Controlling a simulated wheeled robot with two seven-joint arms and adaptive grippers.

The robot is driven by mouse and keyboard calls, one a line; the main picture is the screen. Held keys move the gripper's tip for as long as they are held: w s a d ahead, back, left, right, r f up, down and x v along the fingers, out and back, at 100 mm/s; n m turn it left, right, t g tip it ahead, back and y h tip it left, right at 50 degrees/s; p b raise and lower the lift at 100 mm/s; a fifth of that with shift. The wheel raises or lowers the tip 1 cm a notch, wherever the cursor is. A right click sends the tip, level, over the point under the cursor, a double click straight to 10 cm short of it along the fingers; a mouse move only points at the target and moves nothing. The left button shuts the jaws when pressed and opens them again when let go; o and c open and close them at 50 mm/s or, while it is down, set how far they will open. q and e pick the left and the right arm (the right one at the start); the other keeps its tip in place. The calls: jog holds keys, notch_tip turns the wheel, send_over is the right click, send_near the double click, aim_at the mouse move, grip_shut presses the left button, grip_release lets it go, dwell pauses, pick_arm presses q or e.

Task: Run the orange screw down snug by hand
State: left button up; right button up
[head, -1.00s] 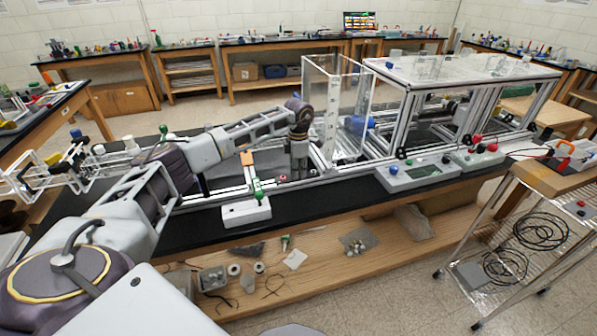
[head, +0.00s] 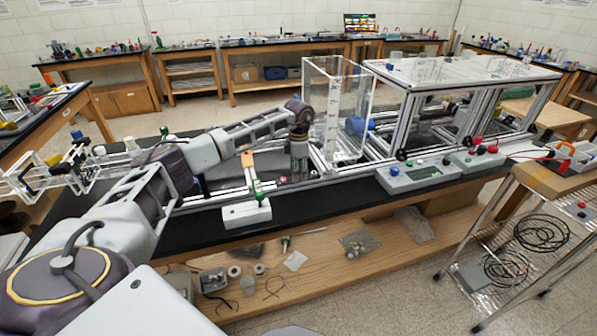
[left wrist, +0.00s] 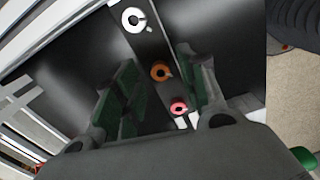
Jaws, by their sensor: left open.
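The orange screw (left wrist: 161,72) shows in the left wrist view as a round orange head with a dark centre, on a dark strip. A pink-red round head (left wrist: 178,108) sits just below it on the same strip, and a white one (left wrist: 134,19) sits farther up. My left gripper (left wrist: 160,88) is open, pointing down, with one green-padded finger on each side of the orange head and no contact visible. In the head view my left gripper (head: 298,170) is low over the frame on the bench; the orange screw cannot be made out there. My right gripper is out of view.
A clear upright box (head: 337,105) stands just right of my left gripper, with an extrusion enclosure (head: 455,75) beyond it. A white box with a green knob (head: 246,213) is at the bench's front edge. A grey control box (head: 418,176) is to the right.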

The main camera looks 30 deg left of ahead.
pick_arm(q)
notch_tip(320, 180, up, 12)
dwell(1.0)
dwell(0.4)
